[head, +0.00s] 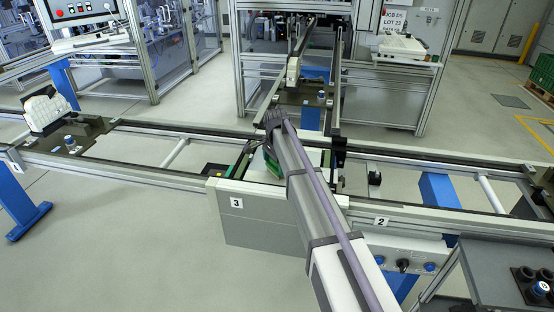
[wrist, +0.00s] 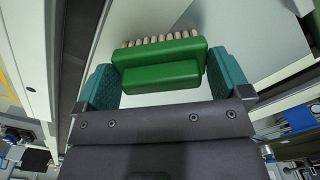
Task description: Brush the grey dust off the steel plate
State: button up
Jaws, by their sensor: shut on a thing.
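The green brush (wrist: 160,65) sits between the two teal finger pads of my gripper (wrist: 163,66), which is shut on it. Its pale bristles point away from the gripper, over the plate. The steel plate (wrist: 245,35) is a smooth light grey surface beyond the brush in the wrist view. I cannot make out grey dust on it for sure, nor whether the bristles touch it. In the head view my arm hides most of the gripper and plate; a bit of the green brush (head: 271,163) shows beside the arm, over the station marked 3.
The conveyor rails (head: 165,127) run left and right of the station, and another line runs to the back. A pallet with white parts (head: 42,110) stands at the left. A control panel with knobs (head: 403,265) is below the sign marked 2.

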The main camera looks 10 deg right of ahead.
notch_tip(320, 180, up, 6)
jog(key=p, duration=0.6)
notch_tip(320, 180, up, 3)
jog(key=p, duration=0.3)
jog(key=shift+r, duration=0.15)
dwell(0.3)
